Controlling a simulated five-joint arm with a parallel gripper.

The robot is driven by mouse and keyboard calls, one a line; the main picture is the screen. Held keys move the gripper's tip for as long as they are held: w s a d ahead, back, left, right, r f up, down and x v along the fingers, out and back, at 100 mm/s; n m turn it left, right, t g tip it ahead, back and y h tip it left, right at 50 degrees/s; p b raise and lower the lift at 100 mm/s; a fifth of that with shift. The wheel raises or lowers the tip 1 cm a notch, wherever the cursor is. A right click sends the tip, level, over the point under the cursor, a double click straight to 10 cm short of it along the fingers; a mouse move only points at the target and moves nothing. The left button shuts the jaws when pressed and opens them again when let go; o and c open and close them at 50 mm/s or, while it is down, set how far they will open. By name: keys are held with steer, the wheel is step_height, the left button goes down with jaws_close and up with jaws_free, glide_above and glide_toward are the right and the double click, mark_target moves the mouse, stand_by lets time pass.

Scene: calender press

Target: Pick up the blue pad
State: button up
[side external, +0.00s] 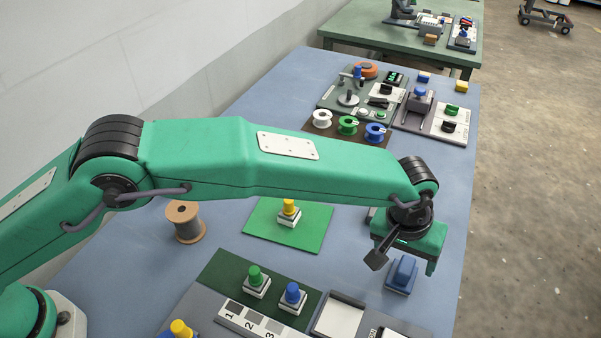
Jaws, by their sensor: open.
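A blue block-shaped pad (403,270) stands on a flat blue-grey base near the right edge of the blue table, at the lower right. My gripper (402,259) is open, just above and behind this pad in the picture. One green finger shows at its right; the other side is partly hidden by black parts of my wrist. I see nothing held, and a gap to the pad cannot be judged from this view.
A green mat (262,235) with a yellow-knobbed block and a wire spool (184,222) lie left. A panel with green-knobbed (256,282) and blue-knobbed (292,297) blocks is in front. Spools (347,126) and control panels (350,105) stand behind my arm.

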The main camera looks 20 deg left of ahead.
mark_target(404, 265)
steer(key=shift+w+d+f, duration=0.1)
steer(key=shift+d+f, duration=0.05)
steer(key=shift+f, duration=1)
steer(key=shift+w+d+f, duration=0.1)
steer(key=shift+d+f, duration=0.05)
steer(key=shift+f, duration=0.95)
steer(key=c, duration=1.1)
